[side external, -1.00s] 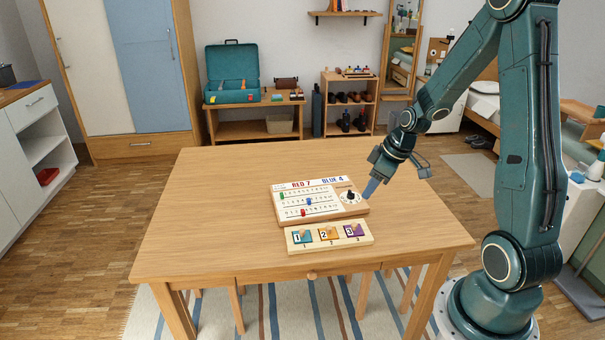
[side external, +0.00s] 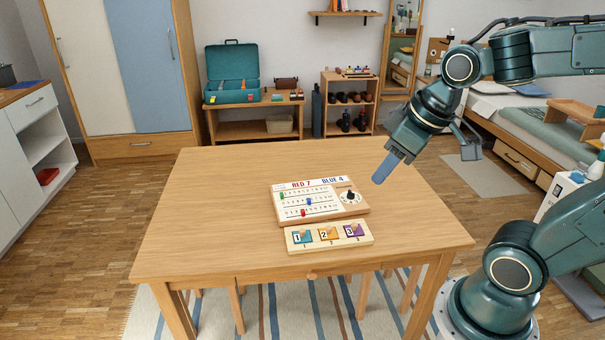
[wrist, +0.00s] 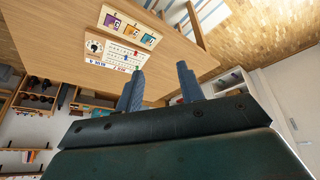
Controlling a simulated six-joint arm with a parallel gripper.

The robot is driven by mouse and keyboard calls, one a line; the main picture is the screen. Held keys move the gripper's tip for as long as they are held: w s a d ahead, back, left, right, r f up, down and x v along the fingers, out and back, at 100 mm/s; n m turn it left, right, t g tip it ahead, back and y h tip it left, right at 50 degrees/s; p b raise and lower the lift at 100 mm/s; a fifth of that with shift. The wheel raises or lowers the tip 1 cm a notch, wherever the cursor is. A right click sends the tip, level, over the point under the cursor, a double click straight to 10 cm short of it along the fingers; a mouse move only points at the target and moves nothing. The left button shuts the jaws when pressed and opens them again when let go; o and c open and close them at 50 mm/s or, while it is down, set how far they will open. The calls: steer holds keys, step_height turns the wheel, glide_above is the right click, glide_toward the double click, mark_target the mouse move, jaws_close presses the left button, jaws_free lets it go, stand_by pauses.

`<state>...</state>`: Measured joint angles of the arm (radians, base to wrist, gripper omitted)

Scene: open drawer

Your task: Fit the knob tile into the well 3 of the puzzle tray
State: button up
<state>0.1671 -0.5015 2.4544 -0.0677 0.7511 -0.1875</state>
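The puzzle tray (side external: 290,248) is a pale wooden board near the front of the table; it also shows in the wrist view (wrist: 123,35). Its three wells hold a teal piece marked 1 (side external: 302,237), an orange piece marked 2 (side external: 328,233) and a purple piece marked 3 (side external: 354,230), each with a small tan knob-like shape. The purple one is at well 3; whether it sits fully flush is too small to tell. My gripper (wrist: 160,85) is open and empty, above the table, apart from the tray. In the side view its fingers (side external: 383,171) overlap.
A scoreboard panel (side external: 277,207) with number rows, coloured sliders and a black dial (side external: 350,196) lies directly behind the tray. The rest of the table (side external: 210,210) is clear. A drawer knob (side external: 312,275) shows at the table's front.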

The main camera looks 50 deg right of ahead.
steer(key=s+a+r, duration=0.2)
steer(key=s, duration=0.3)
steer(key=shift+s+a+m+t, duration=0.25)
steer(key=shift+s+m+t, duration=0.05)
steer(key=shift+m, duration=0.1)
